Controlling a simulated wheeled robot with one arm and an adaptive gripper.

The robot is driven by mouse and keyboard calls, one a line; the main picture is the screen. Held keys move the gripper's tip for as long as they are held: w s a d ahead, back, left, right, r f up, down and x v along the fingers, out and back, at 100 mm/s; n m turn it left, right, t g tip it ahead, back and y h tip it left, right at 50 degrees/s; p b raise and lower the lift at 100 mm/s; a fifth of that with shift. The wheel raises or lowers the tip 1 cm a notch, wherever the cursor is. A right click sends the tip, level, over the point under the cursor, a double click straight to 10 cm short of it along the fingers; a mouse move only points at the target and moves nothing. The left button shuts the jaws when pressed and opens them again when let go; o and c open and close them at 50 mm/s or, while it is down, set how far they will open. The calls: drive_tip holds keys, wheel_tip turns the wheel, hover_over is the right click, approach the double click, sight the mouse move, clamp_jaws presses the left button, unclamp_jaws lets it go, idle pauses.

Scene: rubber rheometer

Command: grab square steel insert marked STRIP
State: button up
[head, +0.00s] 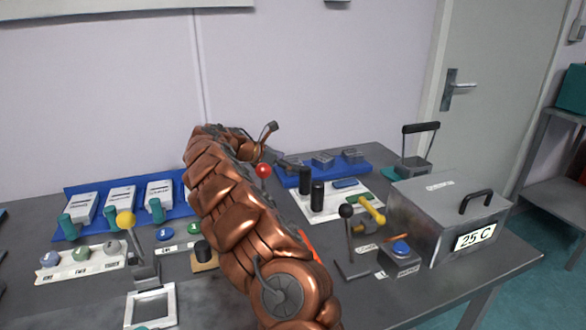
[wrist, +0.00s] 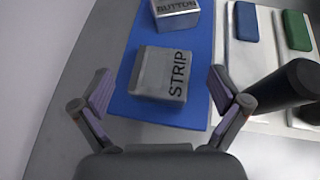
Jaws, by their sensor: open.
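The square steel insert marked STRIP (wrist: 155,77) lies on a blue base (wrist: 203,60) in the wrist view, its lettering running sideways along its right part. My gripper (wrist: 160,88) is open and empty, with one finger to the left of the insert and one to the right. A gap shows on both sides, and neither finger appears to touch it. In the head view, my arm reaches to the left end of the blue base (head: 335,174); I cannot clearly make out the STRIP insert there.
An insert marked BUTTON (wrist: 177,14) sits just beyond STRIP. A grey box marked 25 C (head: 440,215) stands farther right on the table.

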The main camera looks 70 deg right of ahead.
drive_tip(key=shift+s+d+f, duration=0.15)
drive_tip(key=shift+d, duration=0.05)
drive_tip(key=shift+c, duration=0.5)
drive_tip(key=c, duration=1.6)
drive_tip(key=shift+o, duration=0.2)
